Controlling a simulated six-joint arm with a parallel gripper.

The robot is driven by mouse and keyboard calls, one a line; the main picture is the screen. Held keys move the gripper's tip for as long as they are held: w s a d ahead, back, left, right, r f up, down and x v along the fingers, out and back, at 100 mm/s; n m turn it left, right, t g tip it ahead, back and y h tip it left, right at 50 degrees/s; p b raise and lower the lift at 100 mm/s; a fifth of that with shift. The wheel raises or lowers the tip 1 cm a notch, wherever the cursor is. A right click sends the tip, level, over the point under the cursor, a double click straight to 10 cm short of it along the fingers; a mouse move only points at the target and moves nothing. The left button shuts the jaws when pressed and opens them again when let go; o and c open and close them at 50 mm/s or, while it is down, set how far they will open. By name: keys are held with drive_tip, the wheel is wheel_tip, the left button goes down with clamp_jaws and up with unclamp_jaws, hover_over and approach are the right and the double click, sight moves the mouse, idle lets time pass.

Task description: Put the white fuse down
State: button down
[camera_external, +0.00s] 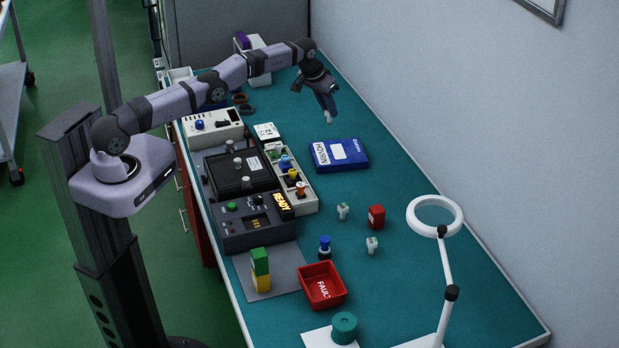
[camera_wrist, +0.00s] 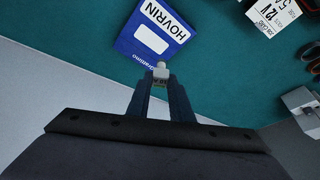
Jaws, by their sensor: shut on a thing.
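My gripper (camera_external: 328,104) is at the far end of the bench, pointing down above the teal mat. In the wrist view my gripper (camera_wrist: 161,88) is shut on the white fuse (camera_wrist: 161,70), a small pale piece between its fingertips. The white fuse also shows under the fingers in the external view (camera_external: 329,117), above the mat beyond the blue HOVRIN box (camera_external: 338,154). Whether it touches the mat is hard to tell. In the wrist view the blue box (camera_wrist: 150,38) lies just past the fuse.
Two small pale pieces (camera_external: 343,211) (camera_external: 372,245) and a red block (camera_external: 376,217) stand on the mat nearer the front. A red FAULT bin (camera_external: 309,297) and a ring lamp (camera_external: 460,220) are at the front. The tester with the READY display (camera_external: 284,203) stands left. Mat right of the blue box is clear.

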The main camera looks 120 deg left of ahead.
sight(328, 120)
drive_tip(key=shift+f, duration=0.1)
wheel_tip(328, 120, down, 5)
drive_tip(key=b, duration=0.5)
drive_tip(key=shift+f+p, duration=0.65)
drive_tip(key=shift+f, duration=1.75)
drive_tip(key=shift+f, duration=0.15)
drive_tip(key=c, duration=1.6)
unclamp_jaws()
drive_tip(key=shift+r, duration=0.25)
